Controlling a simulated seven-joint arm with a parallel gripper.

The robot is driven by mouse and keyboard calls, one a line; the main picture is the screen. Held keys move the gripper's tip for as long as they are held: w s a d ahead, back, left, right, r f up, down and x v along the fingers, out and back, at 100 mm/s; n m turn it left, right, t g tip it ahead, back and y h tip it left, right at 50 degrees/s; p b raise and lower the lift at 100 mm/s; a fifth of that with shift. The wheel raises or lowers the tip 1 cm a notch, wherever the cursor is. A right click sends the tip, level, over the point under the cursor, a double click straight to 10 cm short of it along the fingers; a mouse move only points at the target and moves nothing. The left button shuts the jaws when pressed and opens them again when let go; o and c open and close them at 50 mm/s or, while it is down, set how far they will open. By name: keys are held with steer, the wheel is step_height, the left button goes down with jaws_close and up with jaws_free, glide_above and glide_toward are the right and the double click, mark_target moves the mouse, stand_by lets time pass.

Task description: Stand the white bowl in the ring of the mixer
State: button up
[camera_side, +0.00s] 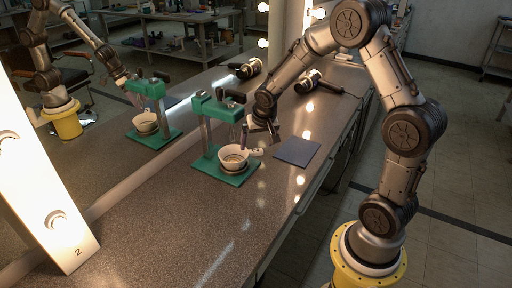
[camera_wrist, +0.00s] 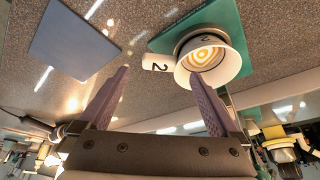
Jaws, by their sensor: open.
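The white bowl (camera_side: 234,153) stands upright on the green base of the mixer (camera_side: 217,107), below its head. It also shows in the wrist view (camera_wrist: 217,71), with yellow-orange rings inside and a white tab marked 2 on its side. A dark ring (camera_wrist: 184,42) shows at the bowl's underside; I cannot tell how deep the bowl sits in it. My gripper (camera_side: 262,137) is beside the bowl, to its right and slightly above. In the wrist view my gripper (camera_wrist: 158,76) has its fingers wide apart with nothing between them; the right fingertip appears close to the bowl's rim.
A dark flat mat (camera_side: 297,151) lies on the speckled counter right of the mixer. A black and silver hair dryer (camera_side: 312,82) lies farther back. A mirror with bulbs runs along the left, reflecting the mixer and arm. The front counter is clear.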

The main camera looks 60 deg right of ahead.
steer(key=s+a+r+n+t, duration=0.1)
steer(key=s+a+r+n, duration=0.1)
steer(key=s+a+r, duration=0.4)
steer(key=s+a+r+n, duration=0.1)
steer(key=s+a+r, duration=0.25)
steer(key=r, duration=0.55)
steer(key=s+a+n+y, duration=0.1)
steer(key=s+a+n, duration=0.1)
steer(key=s, duration=0.5)
steer(key=s+a+n+t+y, duration=0.1)
steer(key=s+a+n+y, duration=0.1)
steer(key=s+a, duration=0.3)
steer(key=shift+s+a+r+n, duration=0.15)
steer(key=shift+s+r+n, duration=0.3)
steer(key=shift+s+n, duration=0.5)
steer(key=shift+s, duration=0.1)
